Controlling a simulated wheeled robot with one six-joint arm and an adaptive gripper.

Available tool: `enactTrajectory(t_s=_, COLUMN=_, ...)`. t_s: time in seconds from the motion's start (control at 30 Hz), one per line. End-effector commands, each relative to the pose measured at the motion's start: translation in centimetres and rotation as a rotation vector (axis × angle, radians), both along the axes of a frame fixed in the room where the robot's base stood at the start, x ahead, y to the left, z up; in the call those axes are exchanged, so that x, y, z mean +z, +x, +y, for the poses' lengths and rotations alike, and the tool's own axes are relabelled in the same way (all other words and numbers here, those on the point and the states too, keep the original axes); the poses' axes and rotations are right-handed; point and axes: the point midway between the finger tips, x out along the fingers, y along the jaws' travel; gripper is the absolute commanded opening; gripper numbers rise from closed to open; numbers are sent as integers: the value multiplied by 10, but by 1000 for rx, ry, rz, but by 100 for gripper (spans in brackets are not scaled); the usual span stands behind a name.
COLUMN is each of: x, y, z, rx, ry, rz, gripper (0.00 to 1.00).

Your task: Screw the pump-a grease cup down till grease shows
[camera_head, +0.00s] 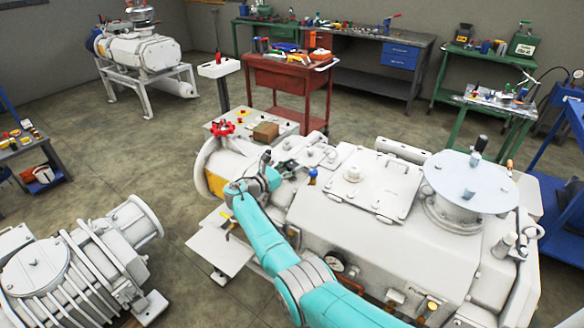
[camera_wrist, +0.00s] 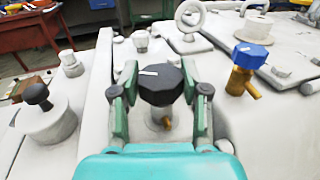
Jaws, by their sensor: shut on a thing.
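The grease cup (camera_wrist: 161,86) has a dark, many-sided cap with a small white mark on top. It sits upright on a pale stem (camera_wrist: 156,116) on the white pump housing (camera_wrist: 245,130). My gripper (camera_wrist: 160,80) is shut on the cap, with one green-padded finger on each side. A small brass-coloured bit shows low on the stem; I cannot tell whether any grease shows. In the head view my gripper (camera_head: 265,170) is at the left part of the large white pump (camera_head: 300,215), and the cup is hard to make out there.
A brass valve with a blue cap (camera_wrist: 250,60) stands right of the cup. A black-knobbed fitting (camera_wrist: 37,96) stands to the left, and a lifting ring (camera_wrist: 189,17) behind. A red handwheel (camera_head: 222,128) and red tool cart (camera_head: 288,82) are beyond the pump.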

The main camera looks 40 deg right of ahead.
Motion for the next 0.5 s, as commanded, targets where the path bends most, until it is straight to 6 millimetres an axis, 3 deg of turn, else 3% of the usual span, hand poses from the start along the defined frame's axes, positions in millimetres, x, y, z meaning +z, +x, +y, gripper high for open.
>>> enactTrajectory(t_s=0.5, x=-1, y=-1, z=1, rx=-36, ry=-2, rz=2, gripper=11)
